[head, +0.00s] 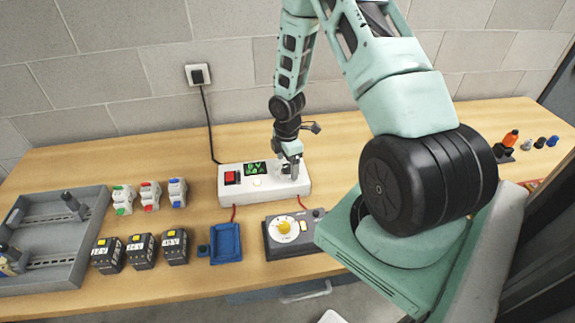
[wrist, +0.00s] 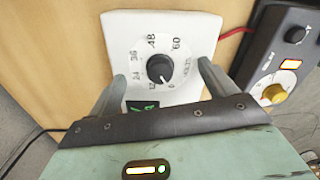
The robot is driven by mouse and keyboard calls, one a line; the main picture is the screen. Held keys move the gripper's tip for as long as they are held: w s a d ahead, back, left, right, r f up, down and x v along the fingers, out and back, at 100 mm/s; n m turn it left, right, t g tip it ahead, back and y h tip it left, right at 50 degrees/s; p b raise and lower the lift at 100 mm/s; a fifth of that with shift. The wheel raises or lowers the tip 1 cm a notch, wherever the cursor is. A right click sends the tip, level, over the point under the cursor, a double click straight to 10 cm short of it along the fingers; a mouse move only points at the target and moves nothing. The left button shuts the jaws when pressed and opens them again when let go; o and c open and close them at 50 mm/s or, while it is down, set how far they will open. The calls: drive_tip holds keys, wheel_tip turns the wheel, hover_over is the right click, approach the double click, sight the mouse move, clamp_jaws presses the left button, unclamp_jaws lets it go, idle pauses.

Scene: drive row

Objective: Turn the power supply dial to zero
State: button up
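The power supply (head: 262,184) is a white box on the bench, with a red switch (head: 231,177) and a green-lit display (head: 255,168) that appears to read 0 V. Its black dial (wrist: 159,70) shows in the wrist view, inside a printed volts scale up to 60. The dial's white pointer mark points down and right, at or close to the 0 mark. My gripper (head: 290,165) is over the right end of the power supply and hides the dial in the head view. In the wrist view my gripper (wrist: 162,75) is open, its fingers on either side of the dial and apart from it.
Several small modules (head: 141,251) and a grey tray (head: 60,265) are at left. A wall socket (head: 198,75) feeds a black cable.

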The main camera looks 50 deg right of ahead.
sight(287, 166)
drive_tip(key=shift+o, duration=0.5)
wheel_tip(287, 166, up, 7)
drive_tip(key=p, duration=0.6)
idle(0.5)
drive_tip(key=a+r+m+b, duration=0.1)
drive_tip(key=a+r+b, duration=0.2)
drive_tip(key=a, duration=0.4)
drive_tip(key=s+a+r+m+b, duration=0.1)
drive_tip(key=a+r+b, duration=0.1)
drive_tip(key=a, duration=0.5)
drive_tip(key=a+r+m+b, duration=0.1)
drive_tip(key=a+r+b, duration=0.2)
drive_tip(key=a, duration=0.4)
drive_tip(key=s+a+r+m+b, duration=0.1)
drive_tip(key=s+a+r+b, duration=0.1)
drive_tip(key=s+a, duration=0.5)
drive_tip(key=s+a+r+m+b, duration=0.1)
drive_tip(key=s+a+r+b, duration=0.1)
drive_tip(key=s+a+b, duration=0.2)
drive_tip(key=s+a, duration=0.3)
drive_tip(key=s, duration=0.5)
drive_tip(key=shift+s+m+y+b, duration=0.3)
drive_tip(key=shift+m+b, duration=0.05)
drive_tip(key=shift+m, duration=0.05)
